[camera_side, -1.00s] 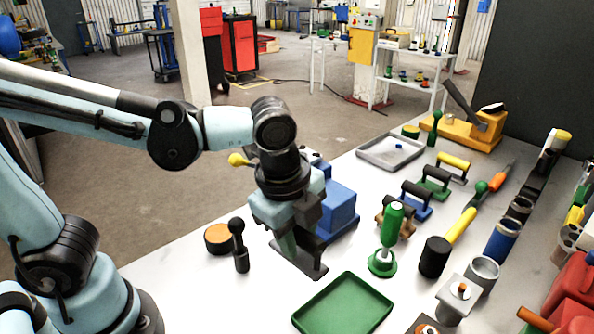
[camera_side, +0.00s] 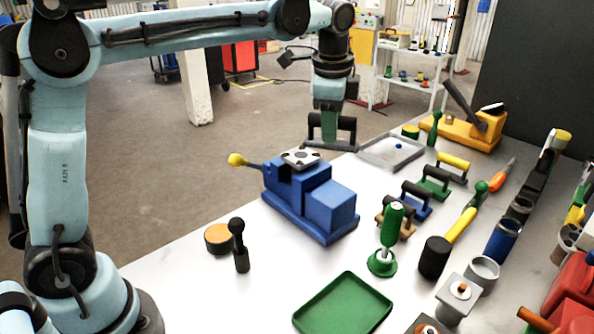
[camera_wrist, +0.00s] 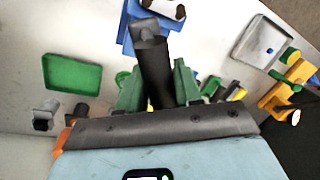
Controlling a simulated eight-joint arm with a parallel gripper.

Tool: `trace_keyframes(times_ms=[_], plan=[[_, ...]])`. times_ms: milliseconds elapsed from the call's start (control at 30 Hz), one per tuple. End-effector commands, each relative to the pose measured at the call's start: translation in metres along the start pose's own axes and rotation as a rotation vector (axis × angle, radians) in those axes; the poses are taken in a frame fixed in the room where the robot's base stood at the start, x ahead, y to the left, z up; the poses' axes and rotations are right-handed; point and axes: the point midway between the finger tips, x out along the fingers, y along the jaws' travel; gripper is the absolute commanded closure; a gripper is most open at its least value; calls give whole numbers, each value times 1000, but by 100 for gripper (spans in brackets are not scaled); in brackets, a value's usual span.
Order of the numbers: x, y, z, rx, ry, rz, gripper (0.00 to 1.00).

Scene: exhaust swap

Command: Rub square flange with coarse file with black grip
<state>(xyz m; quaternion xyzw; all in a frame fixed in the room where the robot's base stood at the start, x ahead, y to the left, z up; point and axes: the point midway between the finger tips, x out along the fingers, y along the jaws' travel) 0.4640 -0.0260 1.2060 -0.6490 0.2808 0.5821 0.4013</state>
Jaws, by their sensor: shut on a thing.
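My gripper (camera_side: 331,108) is shut on the black grip of the coarse file (camera_side: 330,147) and holds it up near the far left edge of the table, left of the grey tray. The file's flat plate is at the bottom, roughly level. In the wrist view, the black grip (camera_wrist: 154,76) sits between my green fingers. The square flange (camera_side: 301,158), a pale plate with dark holes, lies on top of the blue vise (camera_side: 315,198). The file is apart from the flange, beyond it in the side view. In the wrist view the flange (camera_wrist: 168,8) is cut by the top edge.
A yellow-knobbed vise handle (camera_side: 240,160) sticks out left. The grey tray (camera_side: 372,155) is just right of the file. Several colored-handled tools (camera_side: 434,182) stand in a row to the right. A green tray (camera_side: 343,306) and a green-handled tool (camera_side: 390,235) are in front.

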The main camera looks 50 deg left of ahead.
Motion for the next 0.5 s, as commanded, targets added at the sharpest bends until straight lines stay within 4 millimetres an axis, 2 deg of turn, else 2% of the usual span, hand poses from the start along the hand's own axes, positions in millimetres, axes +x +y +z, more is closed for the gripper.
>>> trace_keyframes(times_ms=[33, 200, 333, 500], plan=[[-1, -22, 8, -49, -10, 0, 90], [-3, -69, 35, -173, -35, 0, 90], [-2, -91, 51, -236, -47, -1, 90], [-1, -102, 62, -271, -54, -1, 90]])
